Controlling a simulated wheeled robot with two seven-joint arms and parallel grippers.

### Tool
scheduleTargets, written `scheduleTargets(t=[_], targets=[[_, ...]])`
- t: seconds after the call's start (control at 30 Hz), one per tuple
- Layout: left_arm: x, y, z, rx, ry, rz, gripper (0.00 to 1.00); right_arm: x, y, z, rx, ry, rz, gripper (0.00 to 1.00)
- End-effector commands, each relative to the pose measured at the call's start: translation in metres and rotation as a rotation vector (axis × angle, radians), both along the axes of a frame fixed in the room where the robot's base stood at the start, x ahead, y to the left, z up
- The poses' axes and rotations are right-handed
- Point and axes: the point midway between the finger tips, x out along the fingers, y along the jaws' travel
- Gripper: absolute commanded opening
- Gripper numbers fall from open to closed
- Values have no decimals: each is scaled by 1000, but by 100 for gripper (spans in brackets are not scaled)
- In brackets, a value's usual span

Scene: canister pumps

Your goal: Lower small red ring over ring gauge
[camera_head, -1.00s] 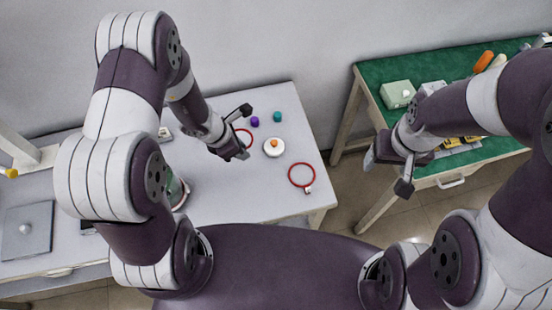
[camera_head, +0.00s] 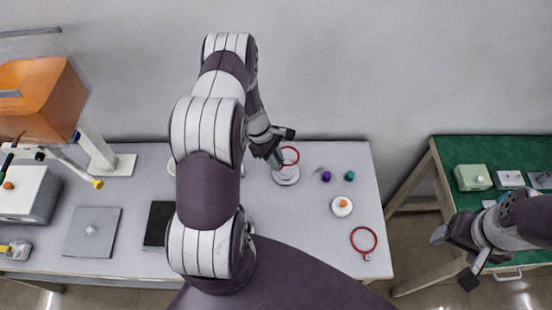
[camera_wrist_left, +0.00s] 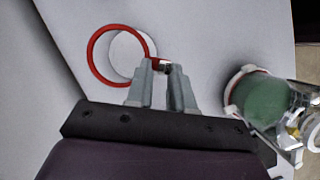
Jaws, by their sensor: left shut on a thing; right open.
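My left gripper (camera_head: 276,149) is shut on the tab of the small red ring (camera_head: 298,154). In the left wrist view the ring (camera_wrist_left: 91,58) juts out to the left of the gripper's fingertips (camera_wrist_left: 163,70). The white round ring gauge (camera_head: 287,179) stands on the table just below the ring in the head view. In the left wrist view the gauge (camera_wrist_left: 126,55) shows through the ring, off-centre toward the right. How high the ring is above it I cannot tell. My right gripper (camera_head: 452,258) is open, at the right by the green table.
A larger red ring (camera_head: 374,241) lies near the table's right end, with a white disc with an orange knob (camera_head: 342,206) and purple (camera_head: 326,176) and teal (camera_head: 350,176) knobs behind it. A green-filled clear canister (camera_wrist_left: 265,103) stands close right of my left gripper.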

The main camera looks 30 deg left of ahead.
Motion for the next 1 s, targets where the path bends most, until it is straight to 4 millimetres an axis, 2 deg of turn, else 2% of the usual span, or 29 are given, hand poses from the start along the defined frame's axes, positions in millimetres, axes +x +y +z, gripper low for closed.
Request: scheduleTargets(t=[0.13,0.6,1.0], targets=[[-4,-1,4,7,4,41,0,0,0,4,0,0,0,71],[-4,0,-54,8,3,41,0,0,0,-48,0,0,0,71],[-4,-1,-58,8,3,41,0,0,0,-50,0,0,0,71]])
